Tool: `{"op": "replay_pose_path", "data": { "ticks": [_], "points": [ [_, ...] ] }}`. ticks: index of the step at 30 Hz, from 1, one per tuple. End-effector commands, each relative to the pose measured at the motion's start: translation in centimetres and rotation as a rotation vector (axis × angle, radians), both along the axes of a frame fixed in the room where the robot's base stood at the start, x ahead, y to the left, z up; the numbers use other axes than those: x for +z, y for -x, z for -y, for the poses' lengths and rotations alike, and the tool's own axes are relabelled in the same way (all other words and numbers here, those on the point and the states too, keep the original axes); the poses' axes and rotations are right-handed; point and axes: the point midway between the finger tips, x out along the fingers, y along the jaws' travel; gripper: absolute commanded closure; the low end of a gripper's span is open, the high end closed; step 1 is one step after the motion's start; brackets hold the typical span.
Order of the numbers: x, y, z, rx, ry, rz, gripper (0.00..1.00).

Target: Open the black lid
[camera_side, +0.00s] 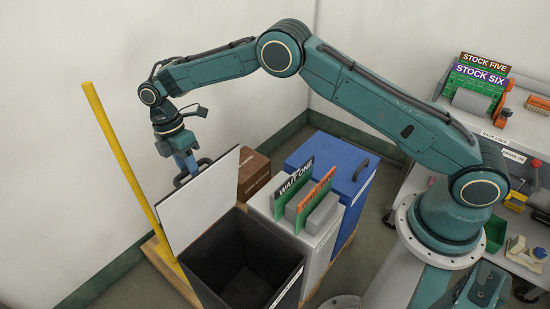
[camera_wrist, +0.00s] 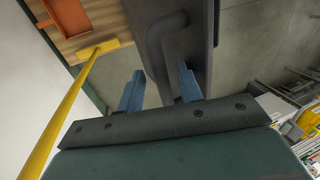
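The black lid (camera_side: 203,203) stands raised and nearly upright at the left side of the open dark bin (camera_side: 285,268), its pale inner face toward the side camera. Its dark outer face (camera_wrist: 203,45) and bar handle (camera_wrist: 156,50) show in the wrist view. My gripper (camera_side: 188,172) is at the handle on the outer side of the lid. In the wrist view my gripper (camera_wrist: 158,98) has its two blue fingers apart, with the handle bar between them. A gap shows beside the left finger; I cannot tell whether the right finger touches the bar.
A yellow broom (camera_side: 122,175) stands left of the lid; an orange dustpan (camera_wrist: 70,15) lies near its head. Right of the bin are a grey bin (camera_side: 312,245) with card holders and a blue bin (camera_side: 345,180). A brown box (camera_side: 253,172) stands behind. A cluttered bench (camera_side: 520,130) is at right.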

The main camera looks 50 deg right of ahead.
Motion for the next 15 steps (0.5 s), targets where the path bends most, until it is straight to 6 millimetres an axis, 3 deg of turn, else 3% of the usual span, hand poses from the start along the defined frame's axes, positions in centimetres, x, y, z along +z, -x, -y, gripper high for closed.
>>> {"op": "replay_pose_path", "data": {
  "ticks": [15],
  "points": [
    [0.27, 0.4, 0.05, -0.001, 0.0, 0.002, 0.64]
  ]
}}
